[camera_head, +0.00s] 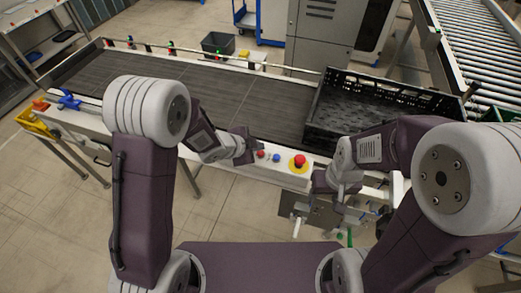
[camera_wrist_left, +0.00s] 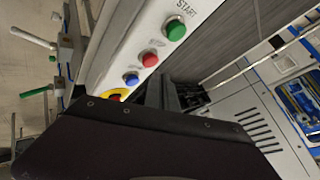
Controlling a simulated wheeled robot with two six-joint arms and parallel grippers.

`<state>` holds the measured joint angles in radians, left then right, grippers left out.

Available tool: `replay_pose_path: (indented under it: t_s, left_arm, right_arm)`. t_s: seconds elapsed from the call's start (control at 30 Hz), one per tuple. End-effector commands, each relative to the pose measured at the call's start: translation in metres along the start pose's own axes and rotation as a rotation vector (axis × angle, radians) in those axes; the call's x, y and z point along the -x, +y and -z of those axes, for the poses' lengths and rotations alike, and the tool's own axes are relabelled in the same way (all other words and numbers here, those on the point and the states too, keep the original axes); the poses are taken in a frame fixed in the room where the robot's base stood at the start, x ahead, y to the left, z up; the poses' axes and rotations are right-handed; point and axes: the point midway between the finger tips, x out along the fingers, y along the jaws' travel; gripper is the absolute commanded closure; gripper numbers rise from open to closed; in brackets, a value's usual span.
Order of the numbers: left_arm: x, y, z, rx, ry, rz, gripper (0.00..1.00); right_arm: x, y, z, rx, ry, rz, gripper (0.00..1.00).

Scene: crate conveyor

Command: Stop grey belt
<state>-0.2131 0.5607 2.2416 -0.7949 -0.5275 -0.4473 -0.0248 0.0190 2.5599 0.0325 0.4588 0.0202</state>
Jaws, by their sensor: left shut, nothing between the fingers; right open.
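The grey belt (camera_head: 215,92) runs across the head view behind a white side rail. On the rail's control panel are a small red button (camera_head: 261,154), a blue button (camera_head: 276,157) and a large red mushroom button on a yellow base (camera_head: 299,161). The left wrist view shows a green START button (camera_wrist_left: 175,29), the red button (camera_wrist_left: 150,59), the blue button (camera_wrist_left: 131,79) and part of the yellow base (camera_wrist_left: 117,95). My left gripper (camera_head: 247,147) is shut and empty, close beside the small red button; contact cannot be told. My right gripper (camera_head: 322,184) is open near the panel's front edge.
A black crate (camera_head: 335,94) stands at the belt's right end. A roller conveyor (camera_head: 475,50) is at the far right. A grey cabinet (camera_head: 320,35) and a dark bin (camera_head: 217,43) stand behind the belt. The belt's left part is bare.

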Motion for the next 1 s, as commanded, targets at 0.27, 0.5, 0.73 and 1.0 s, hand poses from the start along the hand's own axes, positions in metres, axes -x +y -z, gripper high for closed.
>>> replay_pose_path:
  t_s: [0.27, 0.5, 0.73, 1.0]
  left_arm:
    - [0.001, -0.001, 0.001, 0.0, 0.001, 0.001, 1.0]
    - [0.018, -0.013, 0.013, 0.0, 0.001, 0.001, 1.0]
    - [0.034, -0.025, 0.025, 0.0, 0.001, 0.001, 1.0]
    - [0.034, -0.025, 0.025, 0.0, 0.001, 0.0, 1.0]
  right_arm:
    - [0.001, 0.0, 0.0, 0.0, 0.0, 0.0, 0.47]
    - [0.024, -0.001, 0.002, 0.0, 0.0, 0.0, 0.47]
    - [0.045, -0.001, 0.005, 0.0, 0.0, 0.0, 0.47]
    - [0.046, -0.001, 0.005, 0.0, 0.0, 0.0, 0.47]
